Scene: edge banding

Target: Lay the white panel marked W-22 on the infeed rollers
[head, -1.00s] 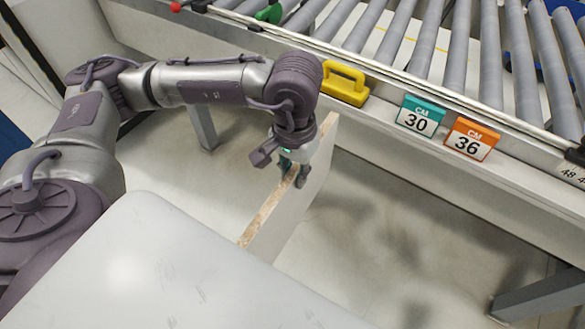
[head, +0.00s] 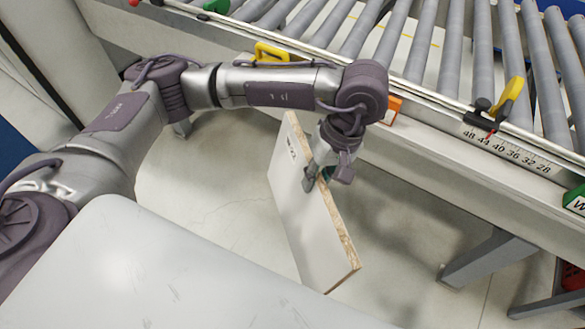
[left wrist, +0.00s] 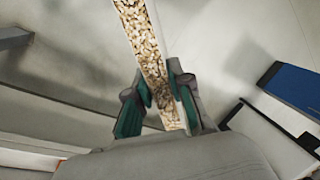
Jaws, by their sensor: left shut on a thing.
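The white panel (head: 304,215) has a bare chipboard edge and a small dark marking near its upper left end, too small to read surely. My left gripper (head: 319,177) is shut on its long upper edge. The panel hangs on edge and slanted, in front of the conveyor and apart from it. In the left wrist view the chipboard edge of the panel (left wrist: 142,42) runs between the two fingers of the left gripper (left wrist: 160,98). The grey infeed rollers (head: 450,60) lie beyond the rail at the top right. My right gripper is not in view.
A rail with a number scale (head: 508,150) edges the rollers, with a black and yellow clamp (head: 500,105) on it. A yellow handle (head: 272,52) and a partly hidden orange tag (head: 393,108) are on the conveyor's side. The visible rollers are bare.

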